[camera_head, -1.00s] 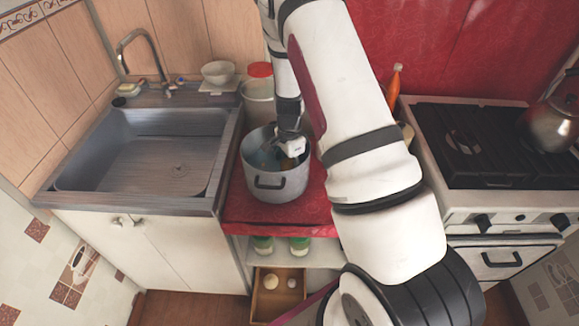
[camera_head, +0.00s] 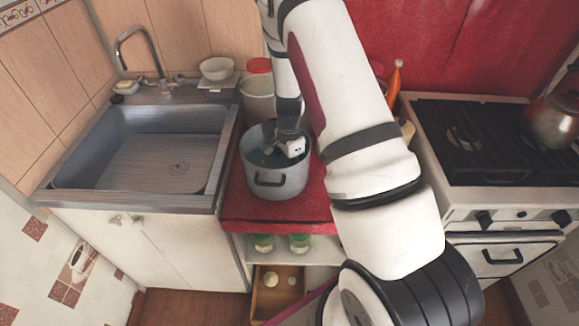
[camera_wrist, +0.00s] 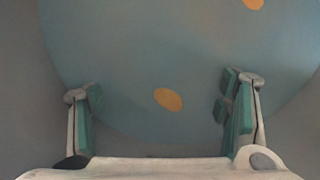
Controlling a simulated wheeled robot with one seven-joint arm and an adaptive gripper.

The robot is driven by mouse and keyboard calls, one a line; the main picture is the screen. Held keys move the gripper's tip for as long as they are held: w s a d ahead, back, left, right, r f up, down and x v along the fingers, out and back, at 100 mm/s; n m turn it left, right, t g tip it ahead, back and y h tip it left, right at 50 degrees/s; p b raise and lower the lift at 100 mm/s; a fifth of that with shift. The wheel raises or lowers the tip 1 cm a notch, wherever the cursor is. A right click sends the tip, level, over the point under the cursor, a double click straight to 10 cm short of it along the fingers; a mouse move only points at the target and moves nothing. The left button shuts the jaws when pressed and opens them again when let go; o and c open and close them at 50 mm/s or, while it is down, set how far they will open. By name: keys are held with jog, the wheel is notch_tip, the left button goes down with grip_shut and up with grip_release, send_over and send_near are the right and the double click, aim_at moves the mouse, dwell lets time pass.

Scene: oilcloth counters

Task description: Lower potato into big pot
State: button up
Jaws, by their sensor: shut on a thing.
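The big pot (camera_head: 284,186) is a grey metal pot with dark handles on the red counter, between sink and stove. My gripper (camera_head: 286,158) reaches down inside it, and the rim hides its fingertips.
The sink (camera_head: 145,150) is on the left and the stove (camera_head: 470,145) on the right. A red-lidded container (camera_head: 259,90) stands behind the pot. A drawer (camera_head: 268,300) with two pale round things is open below. My arm covers the counter's right part.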

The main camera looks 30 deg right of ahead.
jog(key=o, duration=1.3)
jog(key=shift+o, duration=0.2)
notch_tip(320, 180, up, 12)
notch_tip(320, 180, up, 10)
jog(key=n+t, duration=0.1)
jog(key=n, duration=0.3)
send_over(290, 164)
jog(key=s+a, duration=0.3)
jog(key=a, duration=0.3)
jog(key=s+a+r+n+t, duration=0.2)
jog(key=s+a+r+n, duration=0.2)
jog(key=s+r+n, duration=0.3)
jog(key=s+a+r+n+t, duration=0.1)
jog(key=s+a+r+n, duration=0.3)
jog(key=s, duration=1.1)
notch_tip(290, 164, up, 4)
jog(key=n, duration=0.3)
jog(key=shift+a+t, duration=0.15)
jog(key=shift+t, duration=0.25)
